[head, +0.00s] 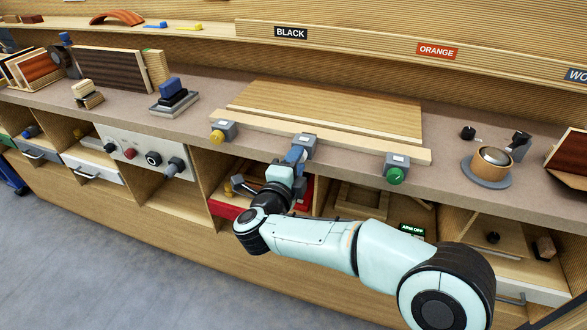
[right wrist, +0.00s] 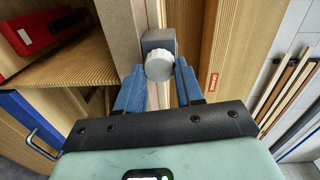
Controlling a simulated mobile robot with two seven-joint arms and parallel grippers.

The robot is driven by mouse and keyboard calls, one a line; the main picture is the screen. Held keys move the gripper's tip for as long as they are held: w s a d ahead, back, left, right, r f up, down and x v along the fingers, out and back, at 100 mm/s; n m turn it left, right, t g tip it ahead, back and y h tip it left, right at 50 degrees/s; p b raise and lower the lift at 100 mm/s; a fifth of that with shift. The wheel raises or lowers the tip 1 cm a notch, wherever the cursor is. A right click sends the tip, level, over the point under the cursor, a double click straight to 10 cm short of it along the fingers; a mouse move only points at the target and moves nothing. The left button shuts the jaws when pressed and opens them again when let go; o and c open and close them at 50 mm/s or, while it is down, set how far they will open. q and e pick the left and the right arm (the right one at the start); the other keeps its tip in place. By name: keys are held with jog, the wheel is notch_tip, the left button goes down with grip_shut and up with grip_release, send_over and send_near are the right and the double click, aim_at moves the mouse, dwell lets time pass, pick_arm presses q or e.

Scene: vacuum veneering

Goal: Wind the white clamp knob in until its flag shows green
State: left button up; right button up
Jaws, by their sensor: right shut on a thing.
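The white clamp knob (right wrist: 159,66) shows in the right wrist view on the front of a grey clamp (right wrist: 157,38). My right gripper (right wrist: 160,72) is shut on the knob, with a blue finger on each side. In the head view the middle grey clamp (head: 304,140) sits on the pale wooden bar (head: 345,147) at the bench front. My right gripper (head: 297,155) reaches it from the front and hides the knob there. I cannot make out the flag or its colour. My left gripper is not in view.
A clamp with a yellow knob (head: 217,136) is to the left, one with a green knob (head: 395,176) to the right. A wooden panel (head: 330,108) lies behind the bar. A round pot (head: 490,165) stands on the right of the bench. Open compartments lie below.

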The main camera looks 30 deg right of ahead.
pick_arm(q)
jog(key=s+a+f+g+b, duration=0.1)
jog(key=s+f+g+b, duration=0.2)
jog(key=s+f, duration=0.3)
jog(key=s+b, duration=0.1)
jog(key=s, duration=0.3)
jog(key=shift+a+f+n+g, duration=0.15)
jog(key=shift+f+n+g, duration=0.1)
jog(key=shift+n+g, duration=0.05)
pick_arm(e)
jog(key=m, duration=0.9)
jog(key=m+t, duration=0.1)
jog(key=m, duration=1.6)
jog(key=shift+w+a+f+m+t, duration=0.1)
jog(key=shift+f+m+t, duration=0.2)
jog(key=shift+m, duration=0.4)
jog(key=o, duration=1)
jog(key=shift+o, duration=0.2)
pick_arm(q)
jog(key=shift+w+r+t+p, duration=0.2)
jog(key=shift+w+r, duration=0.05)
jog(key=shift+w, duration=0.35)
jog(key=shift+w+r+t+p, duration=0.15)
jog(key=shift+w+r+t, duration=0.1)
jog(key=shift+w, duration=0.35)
pick_arm(e)
jog(key=v, duration=1.3)
jog(key=shift+a, duration=0.2)
